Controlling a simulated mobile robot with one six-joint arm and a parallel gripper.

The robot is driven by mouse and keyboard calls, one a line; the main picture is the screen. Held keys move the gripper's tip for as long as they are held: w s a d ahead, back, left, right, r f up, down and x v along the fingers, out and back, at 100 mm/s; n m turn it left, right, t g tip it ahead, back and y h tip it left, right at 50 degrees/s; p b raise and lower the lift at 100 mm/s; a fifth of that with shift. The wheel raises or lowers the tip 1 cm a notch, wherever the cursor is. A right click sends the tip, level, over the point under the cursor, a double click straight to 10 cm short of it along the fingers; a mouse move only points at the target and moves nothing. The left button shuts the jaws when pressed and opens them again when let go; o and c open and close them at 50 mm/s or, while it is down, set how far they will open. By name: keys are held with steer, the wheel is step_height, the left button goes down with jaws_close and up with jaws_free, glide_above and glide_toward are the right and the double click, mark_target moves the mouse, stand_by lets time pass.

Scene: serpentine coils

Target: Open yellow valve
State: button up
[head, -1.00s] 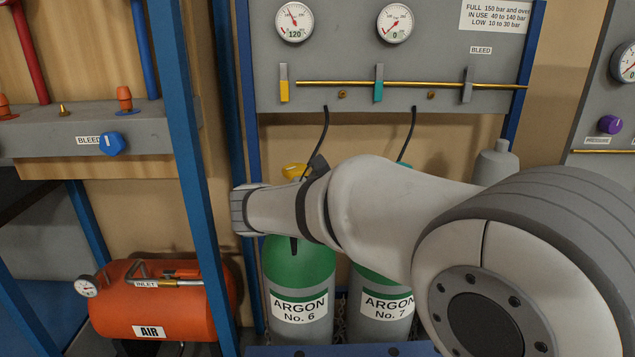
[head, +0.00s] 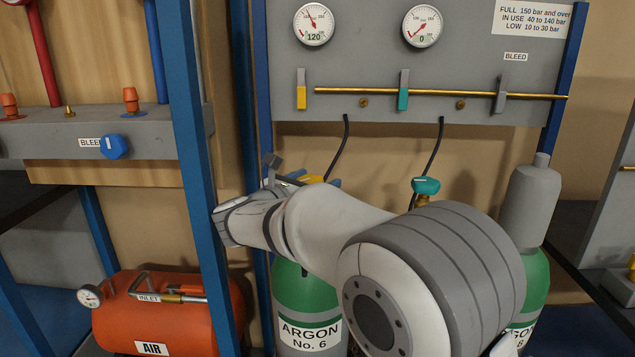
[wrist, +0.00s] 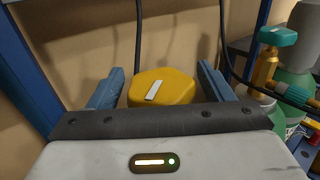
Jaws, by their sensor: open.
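The yellow valve (wrist: 165,87) is a rounded knob with a white bar mark on top, which lies at a slant. In the head view the yellow valve (head: 313,179) shows partly behind my arm, above the green cylinder labelled ARGON No. 6 (head: 296,290). My gripper (wrist: 160,70) is open. Its two blue fingers stand on either side of the knob in the wrist view, with a small gap at the left and a wider one at the right. Whether the fingers reach down level with the knob is hard to tell.
A teal valve (head: 426,185) stands to the right; it also shows in the wrist view (wrist: 275,36). Black hoses run down from the grey gauge panel (head: 440,60). A blue post (head: 185,150) stands close left of my arm. An orange AIR tank (head: 165,310) lies lower left.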

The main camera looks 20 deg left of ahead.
steer(key=shift+w+d, duration=0.2)
steer(key=shift+w, duration=0.25)
steer(key=shift+c, duration=0.3)
steer(key=c, duration=0.9)
